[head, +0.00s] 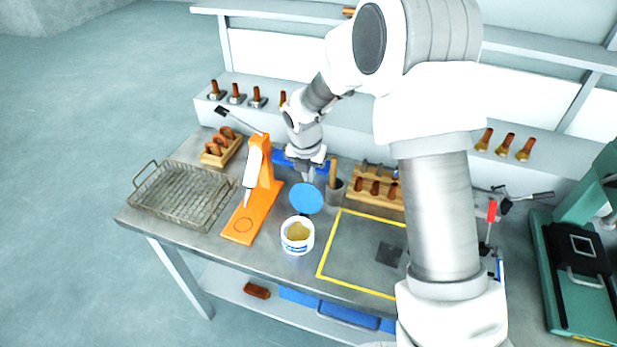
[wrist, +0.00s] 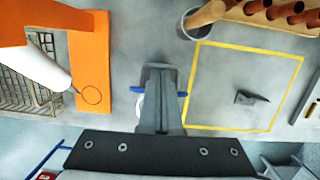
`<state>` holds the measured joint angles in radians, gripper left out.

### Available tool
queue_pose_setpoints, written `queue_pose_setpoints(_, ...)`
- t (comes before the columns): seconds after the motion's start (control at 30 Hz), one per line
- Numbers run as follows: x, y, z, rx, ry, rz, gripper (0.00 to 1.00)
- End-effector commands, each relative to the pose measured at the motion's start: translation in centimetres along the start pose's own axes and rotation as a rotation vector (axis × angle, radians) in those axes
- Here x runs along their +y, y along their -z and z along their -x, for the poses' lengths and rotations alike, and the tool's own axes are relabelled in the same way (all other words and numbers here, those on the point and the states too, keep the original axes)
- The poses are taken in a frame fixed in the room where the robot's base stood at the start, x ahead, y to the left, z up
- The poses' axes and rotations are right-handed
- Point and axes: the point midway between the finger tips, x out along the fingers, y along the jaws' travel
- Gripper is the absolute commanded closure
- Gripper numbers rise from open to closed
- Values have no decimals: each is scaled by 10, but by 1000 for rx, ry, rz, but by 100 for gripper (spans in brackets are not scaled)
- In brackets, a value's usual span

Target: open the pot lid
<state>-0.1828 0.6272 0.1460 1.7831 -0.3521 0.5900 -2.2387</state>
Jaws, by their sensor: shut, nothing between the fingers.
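The pot (head: 297,237) is a small white tub with a blue band, standing on the metal table, with yellowish contents showing through its open top. Its round blue lid (head: 306,198) stands tilted up at the pot's far side. My gripper (head: 308,176) is just behind and above the lid, pointing down. In the wrist view my gripper (wrist: 160,70) has its fingers together and empty.
An orange stand (head: 245,212) with a white tool is left of the pot, and a wire basket (head: 170,193) is farther left. A yellow-outlined area (head: 345,262) with a dark piece is at right. A cup with a wooden handle (head: 335,190) and a wooden rack (head: 380,205) are behind.

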Motion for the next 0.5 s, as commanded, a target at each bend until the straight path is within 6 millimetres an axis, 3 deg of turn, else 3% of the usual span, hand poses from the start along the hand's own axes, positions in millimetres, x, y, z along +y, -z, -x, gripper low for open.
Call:
queue_pose_setpoints(0.27, 0, -1, 19, -3, -2, -1, 100)
queue_pose_setpoints(0.5, 0, -1, 74, -5, -3, -3, 100)
